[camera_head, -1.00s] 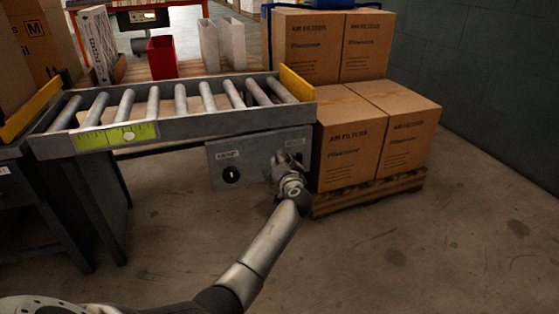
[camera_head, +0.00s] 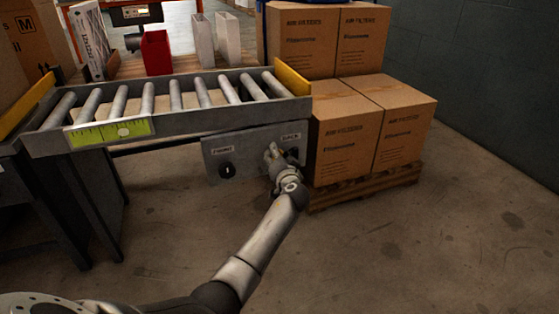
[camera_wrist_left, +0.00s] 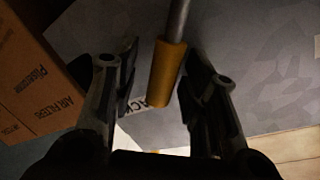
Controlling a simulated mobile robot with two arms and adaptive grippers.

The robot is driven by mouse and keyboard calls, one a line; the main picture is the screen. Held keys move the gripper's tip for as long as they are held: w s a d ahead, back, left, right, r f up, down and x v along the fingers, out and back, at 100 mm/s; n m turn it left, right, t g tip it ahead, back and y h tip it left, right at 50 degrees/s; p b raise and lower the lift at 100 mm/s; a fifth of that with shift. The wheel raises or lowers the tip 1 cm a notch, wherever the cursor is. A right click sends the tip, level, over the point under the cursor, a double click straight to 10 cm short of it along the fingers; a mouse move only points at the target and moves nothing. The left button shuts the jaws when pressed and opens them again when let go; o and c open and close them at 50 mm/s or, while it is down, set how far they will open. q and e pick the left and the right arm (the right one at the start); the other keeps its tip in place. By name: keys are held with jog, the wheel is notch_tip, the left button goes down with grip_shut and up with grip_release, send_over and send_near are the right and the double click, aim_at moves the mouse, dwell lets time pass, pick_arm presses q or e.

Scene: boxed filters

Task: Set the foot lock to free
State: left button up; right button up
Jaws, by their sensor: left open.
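A grey panel (camera_head: 214,178) hangs below the front of the roller conveyor. It carries a black round knob (camera_head: 226,170) with a pale upright mark, under a small label that seems to read FRONT. The right label (camera_head: 290,137) reads BACK. My left gripper (camera_head: 272,152) is at the right part of the panel, hiding what is below that label. In the left wrist view my left gripper (camera_wrist_left: 160,85) is open, its fingers either side of a yellow-orange grip (camera_wrist_left: 166,75) on a grey rod. I cannot tell whether they touch it. My right gripper is not in view.
Boxed air filters (camera_head: 345,140) stand stacked on a wooden pallet (camera_head: 365,188) just right of the panel. The roller conveyor (camera_head: 170,125) lies above my left gripper. The concrete floor (camera_head: 400,250) at the front right is clear.

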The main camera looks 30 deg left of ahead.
pick_arm(q)
jog(key=v, duration=1.2)
dwell(0.3)
